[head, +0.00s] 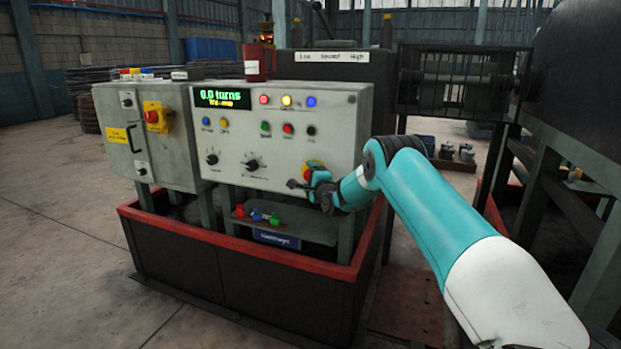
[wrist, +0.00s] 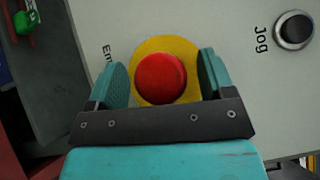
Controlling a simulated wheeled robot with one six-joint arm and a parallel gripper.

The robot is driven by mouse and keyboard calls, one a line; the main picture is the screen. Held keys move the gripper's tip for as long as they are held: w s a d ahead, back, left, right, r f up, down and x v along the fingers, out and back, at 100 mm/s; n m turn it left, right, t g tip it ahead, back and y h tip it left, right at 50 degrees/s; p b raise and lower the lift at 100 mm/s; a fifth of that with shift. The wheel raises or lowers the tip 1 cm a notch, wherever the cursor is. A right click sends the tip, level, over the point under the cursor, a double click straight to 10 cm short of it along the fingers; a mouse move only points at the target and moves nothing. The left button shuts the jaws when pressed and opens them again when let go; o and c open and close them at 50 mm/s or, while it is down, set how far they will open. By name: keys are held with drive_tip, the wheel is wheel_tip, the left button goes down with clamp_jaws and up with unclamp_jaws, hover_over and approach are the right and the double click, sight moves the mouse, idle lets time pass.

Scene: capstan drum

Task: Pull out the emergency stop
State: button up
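The emergency stop is a red round button (wrist: 160,78) on a yellow disc (wrist: 185,45) on the grey panel. In the wrist view it sits between the two teal fingers of my gripper (wrist: 162,82). Gaps show on both sides of the red button, so the fingers are open and apart from it. In the head view the emergency stop (head: 308,172) is at the panel's lower right, partly hidden behind my gripper (head: 303,185). I cannot tell how deep the fingers reach around the button.
The control panel (head: 290,142) carries lamps, buttons and two knobs. A Jog button (wrist: 295,29) is near the emergency stop. A shelf (head: 300,232) with small coloured items is below.

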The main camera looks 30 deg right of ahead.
drive_tip(key=c, duration=1.2)
drive_tip(key=shift+s+a+f, duration=0.1)
drive_tip(key=shift+s+a, duration=0.3)
drive_tip(key=shift+a, duration=0.1)
drive_tip(key=shift+d, duration=0.1)
drive_tip(key=o, duration=1.2)
drive_tip(key=shift+s, duration=0.1)
drive_tip(key=s+b, duration=0.2)
drive_tip(key=s, duration=0.3)
drive_tip(key=s+a+f+b, duration=0.1)
drive_tip(key=s+b, duration=0.1)
drive_tip(key=s, duration=0.4)
drive_tip(key=s+a+b, duration=0.1)
drive_tip(key=s+b, duration=0.1)
drive_tip(key=s, duration=0.4)
drive_tip(key=shift+a+f, duration=0.15)
drive_tip(key=shift+a, duration=0.1)
